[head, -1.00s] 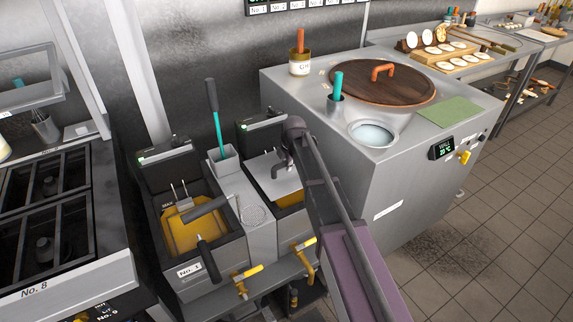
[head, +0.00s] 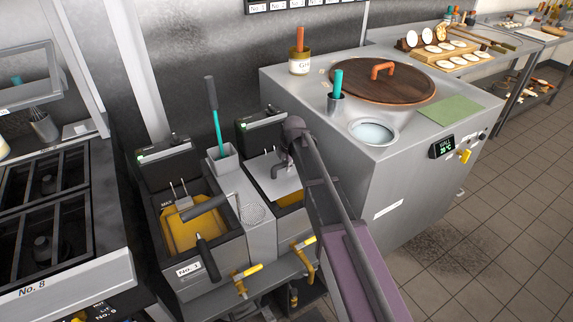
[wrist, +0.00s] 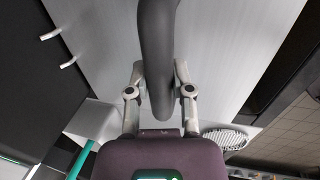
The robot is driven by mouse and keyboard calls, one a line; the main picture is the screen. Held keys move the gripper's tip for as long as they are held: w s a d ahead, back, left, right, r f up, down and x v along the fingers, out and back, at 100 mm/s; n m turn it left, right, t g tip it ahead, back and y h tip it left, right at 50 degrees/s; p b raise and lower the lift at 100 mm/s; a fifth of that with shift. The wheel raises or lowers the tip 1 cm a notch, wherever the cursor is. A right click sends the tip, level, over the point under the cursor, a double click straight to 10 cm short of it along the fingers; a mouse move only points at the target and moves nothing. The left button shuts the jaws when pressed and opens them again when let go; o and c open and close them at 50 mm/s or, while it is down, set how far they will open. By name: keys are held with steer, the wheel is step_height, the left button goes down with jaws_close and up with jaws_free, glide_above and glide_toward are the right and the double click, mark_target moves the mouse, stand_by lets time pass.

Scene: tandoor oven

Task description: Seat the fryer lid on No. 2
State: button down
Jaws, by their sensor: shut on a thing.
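The fryer lid is a light grey metal plate (head: 262,172) over the right-hand fryer (head: 262,132), the one beside No. 1. Oil (head: 291,199) shows past its front edge, so the lid does not cover the whole vat in this view. I cannot tell whether it touches the rim. My gripper (head: 284,167) is shut on the lid's handle from above. In the wrist view the dark curved handle (wrist: 157,50) runs between my fingers (wrist: 160,92), with the pale lid (wrist: 225,45) behind. My arm hides part of this fryer, and no No. 2 label is visible.
Fryer No. 1 (head: 188,270) stands open at left, with a basket in its oil. A teal-handled tool (head: 216,130) stands upright in a holder between the fryers. The tall tandoor cabinet (head: 380,195) rises close on the right. Yellow-handled valves (head: 246,274) stick out in front.

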steer(key=shift+f+b, duration=0.3)
steer(key=shift+c, duration=2.2)
jaws_free()
steer(key=shift+r, duration=0.2)
